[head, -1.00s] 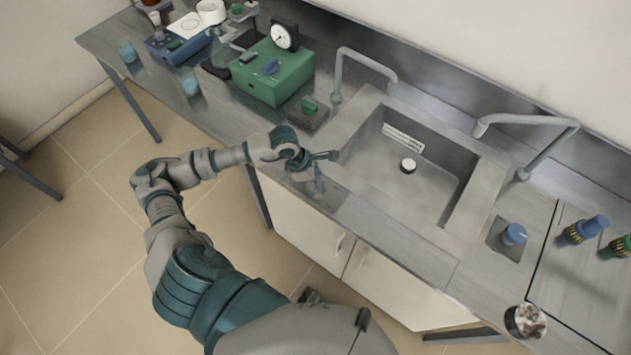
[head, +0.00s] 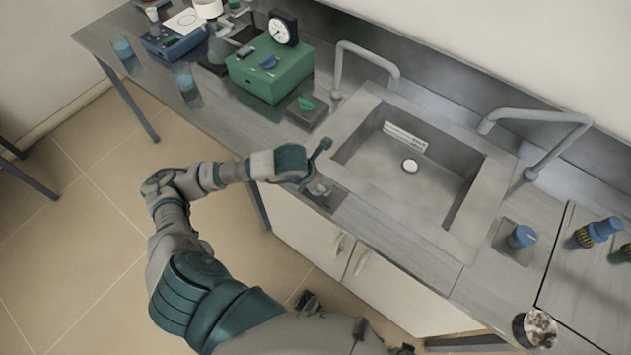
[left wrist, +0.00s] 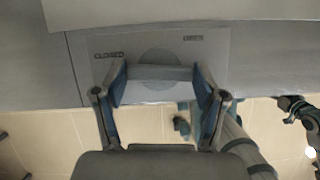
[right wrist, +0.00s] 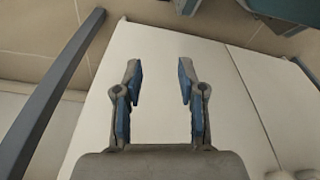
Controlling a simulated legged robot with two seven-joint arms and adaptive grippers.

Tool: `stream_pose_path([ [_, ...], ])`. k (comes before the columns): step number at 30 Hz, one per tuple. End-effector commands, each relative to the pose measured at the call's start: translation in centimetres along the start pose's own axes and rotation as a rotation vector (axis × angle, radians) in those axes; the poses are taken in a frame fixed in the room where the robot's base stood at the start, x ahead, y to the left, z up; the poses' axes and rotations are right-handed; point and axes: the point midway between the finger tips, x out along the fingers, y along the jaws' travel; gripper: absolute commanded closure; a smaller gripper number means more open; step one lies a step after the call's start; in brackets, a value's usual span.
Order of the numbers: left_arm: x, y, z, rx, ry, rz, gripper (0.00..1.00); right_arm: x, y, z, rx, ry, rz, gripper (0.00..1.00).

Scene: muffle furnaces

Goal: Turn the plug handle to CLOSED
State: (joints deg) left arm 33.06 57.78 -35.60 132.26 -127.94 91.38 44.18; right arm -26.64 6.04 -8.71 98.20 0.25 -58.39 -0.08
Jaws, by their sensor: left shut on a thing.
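My left gripper (left wrist: 158,82) is shut on the plug handle (left wrist: 160,73), a grey bar lying crosswise between its fingers. Behind it is a plate (left wrist: 215,70) with a round grey disc, CLOSED written on its left and a smaller label, too small to read surely, on its right. In the head view my left gripper (head: 314,168) is over the plate at the counter's front edge, by the sink, and partly hides it. A white round plug (head: 410,166) is in the sink floor. My right gripper (right wrist: 158,85) is open and empty, facing white cabinet doors.
The sink (head: 425,190) has two grey taps behind it. A green box (head: 270,70) with a dial gauge and a small green-knobbed block (head: 307,108) stand left of it. A blue knob (head: 522,236) is on the right. White cabinet doors (head: 305,232) are below the counter.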

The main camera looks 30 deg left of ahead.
Motion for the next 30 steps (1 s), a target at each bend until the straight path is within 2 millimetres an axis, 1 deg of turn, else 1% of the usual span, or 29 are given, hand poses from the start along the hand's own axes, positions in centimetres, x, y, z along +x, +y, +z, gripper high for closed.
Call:
stream_pose_path([
  [1,-0.19,0.06,0.5,-0.021,-0.017,0.008,0.64,-0.18,0.01,-0.15,0.0,0.002,0.0,0.6],
  [9,-0.24,0.16,0.47,-0.092,-0.016,0.039,0.64,-0.87,0.02,-0.52,0.001,0.004,0.002,0.6],
  [23,-0.25,0.31,0.44,-0.107,-0.015,0.046,0.64,-1.01,-0.05,-0.65,0.001,0.005,0.002,0.6],
  [24,-0.25,0.32,0.44,-0.107,-0.015,0.046,0.27,-1.01,-0.05,-0.65,0.001,0.005,0.002,0.6],
  [27,-0.21,0.3,0.35,-0.106,-0.012,0.046,0.04,-1.01,-0.06,-0.65,0.001,0.005,0.002,0.6],
  [30,-0.15,0.25,0.22,-0.104,-0.008,0.045,0.04,-1.0,-0.06,-0.65,0.001,0.004,0.002,0.6],
])
